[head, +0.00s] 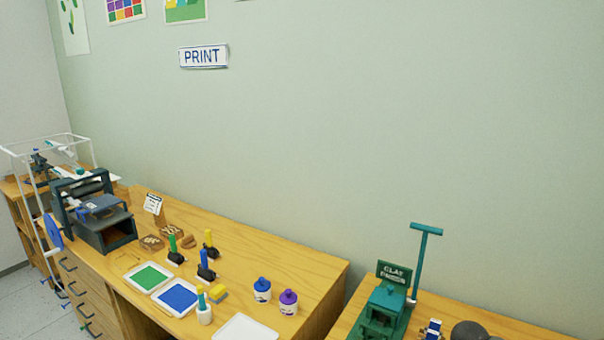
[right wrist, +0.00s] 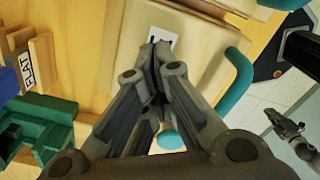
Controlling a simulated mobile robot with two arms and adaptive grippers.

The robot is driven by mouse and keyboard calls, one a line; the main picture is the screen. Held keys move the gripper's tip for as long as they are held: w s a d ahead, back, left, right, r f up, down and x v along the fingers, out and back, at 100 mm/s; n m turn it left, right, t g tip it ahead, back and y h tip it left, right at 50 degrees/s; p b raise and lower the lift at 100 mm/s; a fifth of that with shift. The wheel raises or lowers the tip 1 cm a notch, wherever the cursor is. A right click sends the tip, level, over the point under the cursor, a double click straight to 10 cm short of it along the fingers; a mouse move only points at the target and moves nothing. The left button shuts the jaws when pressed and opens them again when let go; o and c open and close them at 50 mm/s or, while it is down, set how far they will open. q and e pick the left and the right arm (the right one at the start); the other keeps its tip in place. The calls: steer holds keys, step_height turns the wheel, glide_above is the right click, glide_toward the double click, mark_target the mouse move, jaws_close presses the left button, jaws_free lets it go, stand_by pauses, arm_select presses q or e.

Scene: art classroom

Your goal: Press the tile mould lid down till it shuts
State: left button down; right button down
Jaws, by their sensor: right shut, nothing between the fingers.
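My right gripper (right wrist: 160,52) is in the right wrist view, with its dark fingers together and nothing visible between them. Its tips lie over a pale wooden piece (right wrist: 198,58) with a small white label (right wrist: 160,38), partly hidden by the fingers. I cannot tell whether the tips touch it. A bent teal bar (right wrist: 238,76) is beside this piece on the right. I cannot tell for sure that the piece is the tile mould lid, or how far shut it is. The head view shows neither gripper.
A green clay press (head: 384,310) with a tall teal lever (head: 425,250) stands at the lower right. Green parts (right wrist: 35,125) lie left of my right gripper. The wooden bench (head: 215,240) holds trays, bottles and a dark printing press (head: 105,225).

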step_height(320, 180, up, 9)
steer(key=p, duration=0.8)
steer(key=shift+p, duration=0.35)
